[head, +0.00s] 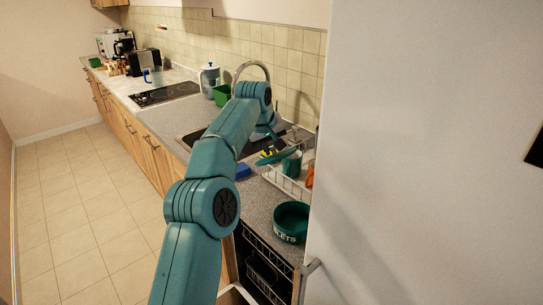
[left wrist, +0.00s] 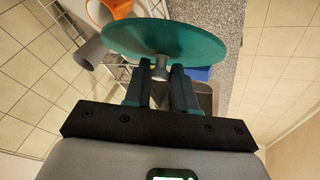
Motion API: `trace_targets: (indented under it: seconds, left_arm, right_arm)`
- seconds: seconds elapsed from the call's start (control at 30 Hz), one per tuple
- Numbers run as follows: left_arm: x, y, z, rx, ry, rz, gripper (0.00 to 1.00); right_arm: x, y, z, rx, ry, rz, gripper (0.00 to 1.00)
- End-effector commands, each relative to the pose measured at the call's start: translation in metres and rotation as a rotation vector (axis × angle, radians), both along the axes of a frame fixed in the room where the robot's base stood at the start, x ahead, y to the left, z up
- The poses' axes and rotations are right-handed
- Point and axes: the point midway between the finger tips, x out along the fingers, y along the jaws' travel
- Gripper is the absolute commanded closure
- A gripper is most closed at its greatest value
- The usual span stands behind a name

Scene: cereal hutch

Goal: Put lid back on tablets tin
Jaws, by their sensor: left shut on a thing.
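The tablets tin (head: 290,237) is a round dark teal tin with pale letters, "ETS" readable. It stands open-topped on the grey counter near the fridge-like white panel. The lid is a teal disc (head: 283,157), held in the air behind the tin, above the dish rack area. My left gripper (head: 267,146) is shut on the lid. In the left wrist view the lid (left wrist: 165,38) shows in front of the fingers (left wrist: 160,78), with its grey knob between them. The lid is apart from the tin. My right gripper is not in view.
A white dish rack (head: 287,185) with an orange item (head: 309,176) stands behind the tin. A blue block (head: 243,170) lies left of it on the counter. The sink (head: 200,136) lies beyond. An open compartment with wire racks (head: 262,268) is below the counter.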

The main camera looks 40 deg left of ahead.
Motion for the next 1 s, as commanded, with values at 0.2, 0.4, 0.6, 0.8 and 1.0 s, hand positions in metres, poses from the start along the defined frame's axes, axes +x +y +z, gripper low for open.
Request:
trace_targets:
  seconds: [0.2, 0.4, 0.6, 0.8, 1.0]
  left_arm:
    - [0.000, -0.001, 0.019, 0.001, 0.002, -0.010, 1.00]
    - [0.003, -0.010, 0.011, 0.031, -0.002, -0.144, 1.00]
    - [0.009, -0.032, -0.010, 0.110, -0.036, -0.457, 1.00]
    - [0.010, -0.052, -0.029, 0.187, -0.094, -0.735, 1.00]
    - [0.007, -0.069, -0.044, 0.256, -0.171, -0.959, 1.00]
  right_arm:
    - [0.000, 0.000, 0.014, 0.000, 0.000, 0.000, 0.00]
    - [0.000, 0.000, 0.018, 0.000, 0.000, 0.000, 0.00]
    - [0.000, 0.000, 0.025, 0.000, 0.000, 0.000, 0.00]
    - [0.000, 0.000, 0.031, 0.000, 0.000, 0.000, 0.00]
    - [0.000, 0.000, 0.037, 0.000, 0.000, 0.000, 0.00]
